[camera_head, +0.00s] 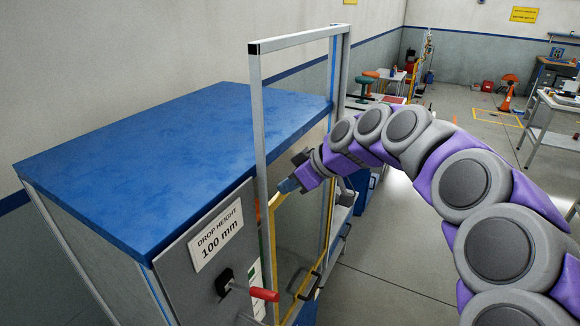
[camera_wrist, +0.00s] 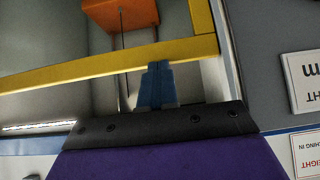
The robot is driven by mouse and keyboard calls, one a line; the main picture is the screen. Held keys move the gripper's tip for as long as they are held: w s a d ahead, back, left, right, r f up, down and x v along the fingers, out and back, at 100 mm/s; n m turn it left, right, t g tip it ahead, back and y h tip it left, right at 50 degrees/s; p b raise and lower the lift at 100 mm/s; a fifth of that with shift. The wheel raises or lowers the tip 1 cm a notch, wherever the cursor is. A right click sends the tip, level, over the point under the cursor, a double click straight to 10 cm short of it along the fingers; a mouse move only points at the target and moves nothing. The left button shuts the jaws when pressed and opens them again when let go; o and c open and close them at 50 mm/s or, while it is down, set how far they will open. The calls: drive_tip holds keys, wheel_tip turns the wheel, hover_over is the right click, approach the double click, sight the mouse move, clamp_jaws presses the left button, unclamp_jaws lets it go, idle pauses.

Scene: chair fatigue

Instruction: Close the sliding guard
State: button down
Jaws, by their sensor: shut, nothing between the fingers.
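The sliding guard is a clear panel with a yellow edge (camera_head: 277,201), set in an upright grey metal frame (camera_head: 257,120) on the front of a blue-topped cabinet. Its yellow edge also crosses the wrist view (camera_wrist: 90,69). The guard sits in the lower part of the frame, and the upper part is empty. My gripper (camera_head: 288,186) is at the guard's upper edge, near the left post. Its blue fingers (camera_wrist: 157,72) are together and empty, with tips overlapping the yellow edge; contact is unclear. A black handle (camera_head: 305,285) shows low on the front.
The blue cabinet top (camera_head: 170,150) fills the left. A red-handled lever (camera_head: 263,294) sticks out below the "DROP HEIGHT 100 mm" sign (camera_head: 217,238). An orange block (camera_wrist: 118,15) shows beyond the yellow edge. Open floor (camera_head: 385,270) lies right of the cabinet.

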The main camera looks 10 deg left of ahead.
sight(283, 230)
wheel_tip(283, 230, down, 13)
drive_tip(key=b, duration=0.5)
drive_tip(key=shift+a+r, duration=0.15)
drive_tip(key=shift+s+f, duration=0.1)
drive_tip(key=shift+f, duration=0.15)
drive_tip(key=shift+f, duration=0.1)
